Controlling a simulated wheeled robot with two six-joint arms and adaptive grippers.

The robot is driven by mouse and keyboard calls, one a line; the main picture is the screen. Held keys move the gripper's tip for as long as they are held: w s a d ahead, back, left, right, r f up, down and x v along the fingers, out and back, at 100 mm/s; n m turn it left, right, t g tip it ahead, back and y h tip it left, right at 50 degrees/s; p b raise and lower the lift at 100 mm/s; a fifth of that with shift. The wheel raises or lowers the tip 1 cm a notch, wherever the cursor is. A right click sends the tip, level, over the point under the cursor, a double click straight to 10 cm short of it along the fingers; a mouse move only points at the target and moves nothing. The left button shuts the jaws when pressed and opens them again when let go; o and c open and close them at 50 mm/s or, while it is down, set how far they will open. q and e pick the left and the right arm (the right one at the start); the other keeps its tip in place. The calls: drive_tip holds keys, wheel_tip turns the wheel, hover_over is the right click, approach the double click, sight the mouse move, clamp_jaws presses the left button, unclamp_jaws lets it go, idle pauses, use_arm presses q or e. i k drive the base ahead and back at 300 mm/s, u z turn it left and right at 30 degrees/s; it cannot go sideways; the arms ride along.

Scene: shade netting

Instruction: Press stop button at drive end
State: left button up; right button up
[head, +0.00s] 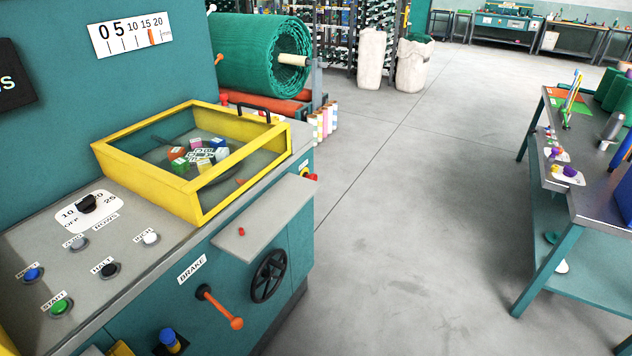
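On the grey top panel (130,255) are a black button (108,271) labelled HALT, a green button (60,307) labelled START, a blue button (33,274), a grey button (77,242) and a white button (150,238). A black rotary knob (87,204) stands on a white dial plate behind them. Neither of my grippers shows in the head view.
A yellow-framed guard (192,205) covers coloured blocks. A grey shelf (265,218) juts from the front, above a black handwheel (268,276) and an orange brake lever (222,308). A green netting roll (262,55) stands behind. Open floor separates the machine from a right-hand bench (560,185).

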sight(313, 176)
drive_tip(key=k, duration=0.7)
drive_tip(key=z, duration=0.3)
drive_tip(key=i, duration=0.45)
drive_tip(key=z, duration=0.85)
drive_tip(key=i, duration=1.7)
drive_tip(key=u, duration=0.7)
